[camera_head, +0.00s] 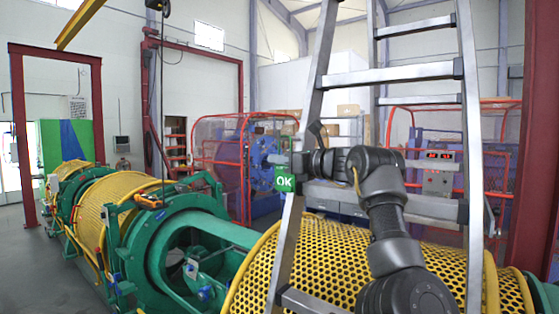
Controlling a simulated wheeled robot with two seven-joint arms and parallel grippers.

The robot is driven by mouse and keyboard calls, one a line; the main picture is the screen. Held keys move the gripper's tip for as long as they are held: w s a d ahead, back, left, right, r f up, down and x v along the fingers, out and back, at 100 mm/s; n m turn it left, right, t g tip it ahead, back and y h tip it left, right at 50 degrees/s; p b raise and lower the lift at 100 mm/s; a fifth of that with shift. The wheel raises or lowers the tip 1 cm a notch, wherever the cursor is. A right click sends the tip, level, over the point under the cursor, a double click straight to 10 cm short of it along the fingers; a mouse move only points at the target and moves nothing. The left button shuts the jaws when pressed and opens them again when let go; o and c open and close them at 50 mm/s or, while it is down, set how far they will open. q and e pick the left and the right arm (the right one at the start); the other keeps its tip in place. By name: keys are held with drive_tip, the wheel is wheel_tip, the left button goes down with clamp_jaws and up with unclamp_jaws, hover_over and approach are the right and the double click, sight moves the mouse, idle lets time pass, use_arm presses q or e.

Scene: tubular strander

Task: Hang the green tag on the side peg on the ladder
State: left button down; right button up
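The green tag (284,183) with white "OK" letters shows upright at the left rail of the metal ladder (317,75).
A yellow perforated guard (330,268) lies behind the ladder, with green machine rings (150,250) to the left. A red-framed cage (215,150) and a control box with red displays (438,178) stand behind.

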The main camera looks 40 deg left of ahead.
use_arm(q)
drive_tip(key=shift+r+p, duration=1.05)
drive_tip(key=shift+r, duration=0.25)
drive_tip(key=shift+f, duration=0.1)
drive_tip(key=shift+s+b, duration=0.15)
drive_tip(key=shift+b, duration=0.2)
drive_tip(key=s+d+b, duration=0.1)
drive_tip(key=s+b, duration=0.7)
drive_tip(key=shift+s, duration=0.3)
idle(0.5)
